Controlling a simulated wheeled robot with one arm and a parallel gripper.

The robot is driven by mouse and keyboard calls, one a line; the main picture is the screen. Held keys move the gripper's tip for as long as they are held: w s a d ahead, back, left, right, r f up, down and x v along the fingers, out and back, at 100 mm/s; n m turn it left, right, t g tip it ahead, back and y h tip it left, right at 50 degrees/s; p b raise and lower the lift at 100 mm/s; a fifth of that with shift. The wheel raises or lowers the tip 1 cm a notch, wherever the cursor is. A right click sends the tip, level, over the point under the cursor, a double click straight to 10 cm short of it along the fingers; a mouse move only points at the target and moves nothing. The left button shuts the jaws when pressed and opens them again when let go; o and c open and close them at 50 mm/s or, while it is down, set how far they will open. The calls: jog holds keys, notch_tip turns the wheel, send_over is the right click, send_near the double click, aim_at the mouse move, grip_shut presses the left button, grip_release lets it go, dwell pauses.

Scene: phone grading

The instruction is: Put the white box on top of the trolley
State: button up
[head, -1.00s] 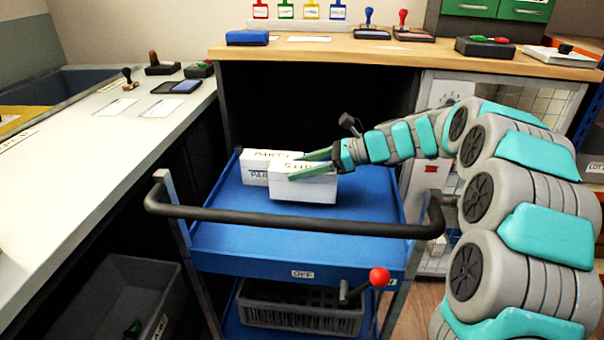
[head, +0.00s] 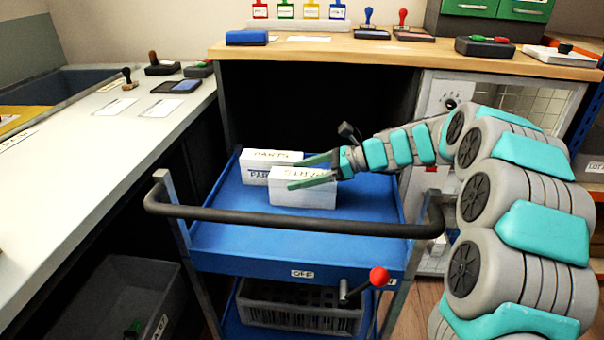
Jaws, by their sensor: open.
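A white box (head: 303,196) with lettering on it sits on the blue top tray of the trolley (head: 300,238). A second white box (head: 258,168), also lettered, stands just behind it and to its left on the same tray. My gripper (head: 310,172) reaches in from the right with its green fingers apart. One finger lies over the front box and the other is behind it, near the rear box. The fingers hide part of both boxes. I cannot tell whether either finger touches a box.
The trolley has a black push bar (head: 290,222) across its near side and a red-knobbed lever (head: 379,277). A grey crate (head: 300,309) is on its lower shelf. A white counter (head: 110,140) stands left, a wooden counter (head: 370,50) behind. The tray's front and right are clear.

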jog(key=shift+r, duration=0.1)
jog(key=shift+d+r, duration=0.2)
jog(key=shift+d, duration=0.05)
jog(key=v, duration=1.1)
jog(key=shift+d, duration=0.25)
jog(key=shift+c, duration=0.3)
dwell(0.3)
